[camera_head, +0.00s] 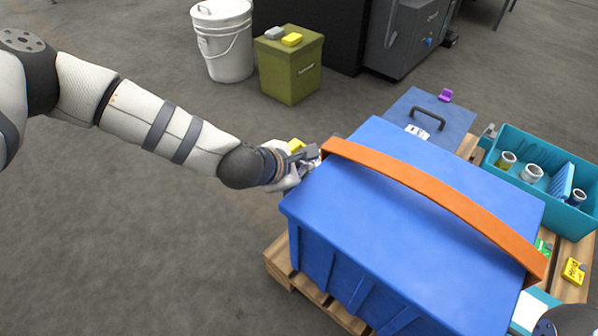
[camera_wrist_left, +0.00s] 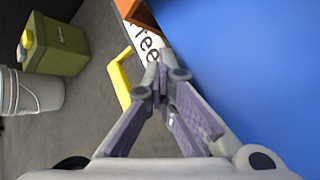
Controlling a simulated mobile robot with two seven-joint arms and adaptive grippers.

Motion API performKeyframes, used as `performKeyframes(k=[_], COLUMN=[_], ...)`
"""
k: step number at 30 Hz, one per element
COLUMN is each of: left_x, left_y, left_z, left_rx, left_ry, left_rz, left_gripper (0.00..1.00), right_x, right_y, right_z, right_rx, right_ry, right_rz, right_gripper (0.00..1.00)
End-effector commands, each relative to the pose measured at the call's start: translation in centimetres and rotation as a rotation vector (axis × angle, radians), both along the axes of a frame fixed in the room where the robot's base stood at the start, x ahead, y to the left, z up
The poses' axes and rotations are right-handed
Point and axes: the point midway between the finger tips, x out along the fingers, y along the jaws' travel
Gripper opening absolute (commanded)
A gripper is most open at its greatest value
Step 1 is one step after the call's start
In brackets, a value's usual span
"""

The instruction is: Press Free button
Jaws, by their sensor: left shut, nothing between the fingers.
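A white label with dark letters reading "ree" (camera_wrist_left: 150,42) shows in the left wrist view, beside the blue bin's wall; its first letter is cut off or hidden. A yellow bent bar (camera_wrist_left: 120,78) is left of it. No button face can be made out; my fingers cover part of that spot. My left gripper (camera_head: 310,154) is shut and empty at the left end of the orange handle. In the left wrist view its closed fingertips (camera_wrist_left: 163,82) lie just below the label; whether they touch anything I cannot tell. My right gripper is not in view.
The large blue bin (camera_head: 375,215) with its orange handle (camera_head: 430,188) stands on a wooden pallet (camera_head: 283,268). A teal tray (camera_head: 515,135) with cups is at right. A white bucket (camera_head: 225,45) and olive box (camera_head: 290,70) stand behind. The left floor is clear.

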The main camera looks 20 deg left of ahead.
Motion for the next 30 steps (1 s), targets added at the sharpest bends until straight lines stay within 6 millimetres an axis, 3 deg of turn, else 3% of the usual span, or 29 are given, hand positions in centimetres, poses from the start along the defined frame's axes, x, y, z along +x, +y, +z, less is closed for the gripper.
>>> performKeyframes(k=[5, 15, 25, 30], left_x=[-0.2, -0.2, -0.1, -0.1], left_y=[-0.1, -0.2, -0.1, -0.1], left_z=[0.0, 2.0, 2.0, 3.6], left_rx=[-0.001, -0.001, -0.001, 0.0], left_ry=[0.005, 0.002, 0.002, -0.002], left_rz=[-0.004, -0.003, -0.002, -0.001], left_gripper=[0.0, 0.0, 0.0, 0.0], right_x=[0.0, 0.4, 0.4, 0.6], right_y=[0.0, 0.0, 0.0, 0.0], right_z=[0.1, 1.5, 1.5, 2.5], right_rx=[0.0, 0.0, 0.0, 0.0], right_ry=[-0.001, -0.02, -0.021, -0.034], right_rz=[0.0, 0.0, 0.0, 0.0], right_gripper=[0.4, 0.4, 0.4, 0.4])
